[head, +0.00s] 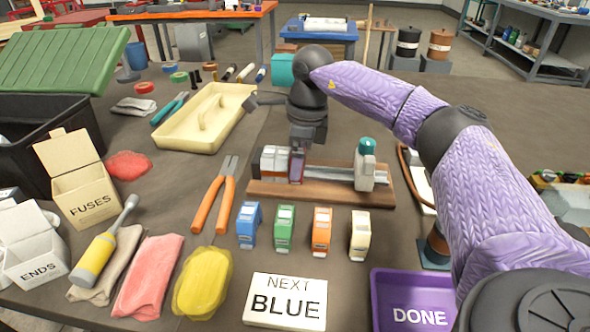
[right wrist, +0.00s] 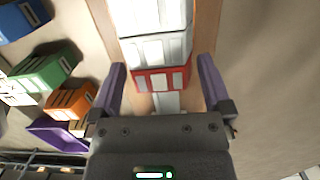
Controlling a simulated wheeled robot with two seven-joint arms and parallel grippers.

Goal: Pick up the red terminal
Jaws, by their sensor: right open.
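The red terminal (right wrist: 162,80) shows in the right wrist view, at the near end of a short row of white terminals (right wrist: 158,50) on the rail. My right gripper (right wrist: 162,88) is open, with one purple finger on each side of the red terminal. I cannot tell whether the fingers touch it. In the head view my right gripper (head: 297,166) points down at the row on the wooden board (head: 325,192), and its finger mostly hides the red terminal. My left gripper is not in view.
A grey and green end piece (head: 365,165) stands right of the row. Loose blue (head: 248,225), green (head: 284,229), orange (head: 321,232) and cream (head: 360,235) terminals stand in front. A card (head: 286,302) reads NEXT BLUE, beside a purple DONE tray (head: 412,285).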

